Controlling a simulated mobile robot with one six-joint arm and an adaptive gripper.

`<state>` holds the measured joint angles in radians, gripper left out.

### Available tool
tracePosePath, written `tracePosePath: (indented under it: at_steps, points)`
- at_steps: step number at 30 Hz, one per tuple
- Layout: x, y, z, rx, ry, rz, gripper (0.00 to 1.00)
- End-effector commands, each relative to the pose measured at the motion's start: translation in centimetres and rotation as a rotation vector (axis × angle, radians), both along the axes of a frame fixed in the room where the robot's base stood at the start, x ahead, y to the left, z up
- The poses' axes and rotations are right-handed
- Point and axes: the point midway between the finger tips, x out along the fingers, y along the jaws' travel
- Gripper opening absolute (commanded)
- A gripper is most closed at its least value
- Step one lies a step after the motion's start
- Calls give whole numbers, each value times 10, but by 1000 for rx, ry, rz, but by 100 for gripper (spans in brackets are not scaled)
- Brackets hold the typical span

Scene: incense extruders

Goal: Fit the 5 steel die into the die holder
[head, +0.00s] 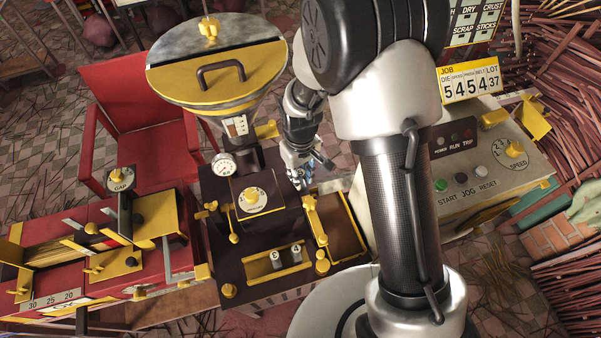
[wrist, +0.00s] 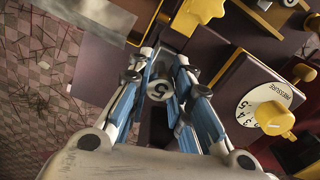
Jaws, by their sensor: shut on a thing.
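Most of the die is hidden by the fingers. I cannot tell clearly which part is the die holder; the dark machine body with yellow fittings (wrist: 205,10) lies beyond the fingertips in the wrist view. I see no contact between die and machine.
The pressure dial (wrist: 268,108) stands close to the right of my fingers. A hopper (head: 220,70), a control panel (head: 470,175) and a job card (head: 472,84) reading die 5 surround the machine.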

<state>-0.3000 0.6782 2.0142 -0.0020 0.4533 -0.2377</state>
Motion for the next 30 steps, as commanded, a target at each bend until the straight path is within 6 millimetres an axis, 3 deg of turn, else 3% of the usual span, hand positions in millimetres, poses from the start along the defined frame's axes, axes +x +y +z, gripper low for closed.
tracePosePath:
  at_steps: [10,11,21,30]
  points:
    - [0,0,-9,1,-1,0,0]
    - [0,0,-9,1,-1,0,20]
    - [0,0,-8,1,-1,0,42]
    - [0,0,-8,-1,1,0,43]
